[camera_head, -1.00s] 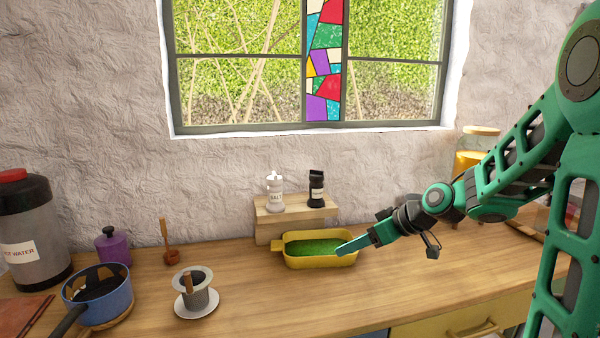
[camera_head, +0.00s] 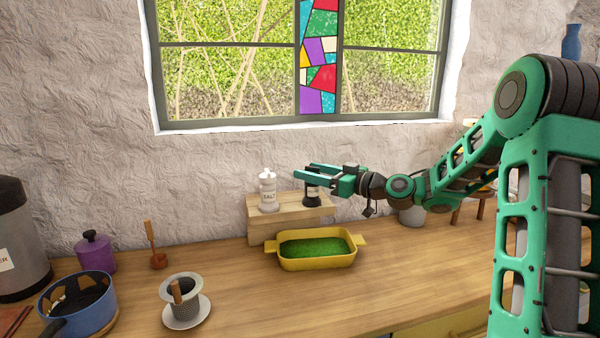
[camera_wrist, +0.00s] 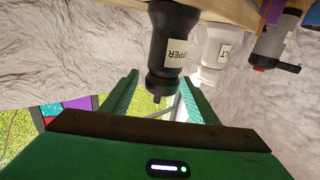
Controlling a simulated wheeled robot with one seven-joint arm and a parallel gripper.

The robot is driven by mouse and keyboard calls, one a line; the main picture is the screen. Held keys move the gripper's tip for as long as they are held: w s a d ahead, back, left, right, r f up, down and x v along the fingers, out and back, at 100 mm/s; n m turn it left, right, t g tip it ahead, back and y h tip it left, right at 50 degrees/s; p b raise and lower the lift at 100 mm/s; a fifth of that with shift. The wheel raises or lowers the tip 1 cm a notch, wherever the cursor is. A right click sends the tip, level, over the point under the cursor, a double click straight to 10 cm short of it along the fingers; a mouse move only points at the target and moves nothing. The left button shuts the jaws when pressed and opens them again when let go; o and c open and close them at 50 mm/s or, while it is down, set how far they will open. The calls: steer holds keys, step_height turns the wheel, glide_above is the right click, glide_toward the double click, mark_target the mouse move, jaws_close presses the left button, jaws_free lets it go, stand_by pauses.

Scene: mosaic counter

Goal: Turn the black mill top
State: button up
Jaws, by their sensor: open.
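The black pepper mill (camera_head: 312,199) stands upright on the wooden riser (camera_head: 262,232), to the right of the white salt shaker (camera_head: 268,192). My gripper (camera_head: 303,173) is open, at the height of the mill's upper part, and hides much of it. In the wrist view the picture is upside down. There the mill (camera_wrist: 168,45), with its "PEPPER" label, has its black top between the two green fingers of my gripper (camera_wrist: 160,80). Gaps show on both sides, and I see no contact. The salt shaker (camera_wrist: 214,48) is just beyond the right finger.
A yellow dish (camera_head: 317,263) with green contents stands in front of the riser. To the left are a cup on a saucer (camera_head: 190,322), a blue pan (camera_head: 88,312), a purple pot (camera_head: 95,253) and a large grey dispenser (camera_head: 20,250). The wall and window are close behind.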

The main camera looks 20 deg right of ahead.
mark_target(312, 168)
steer(key=shift+x, duration=2)
steer(key=c, duration=1.1)
steer(key=shift+h, duration=0.3)
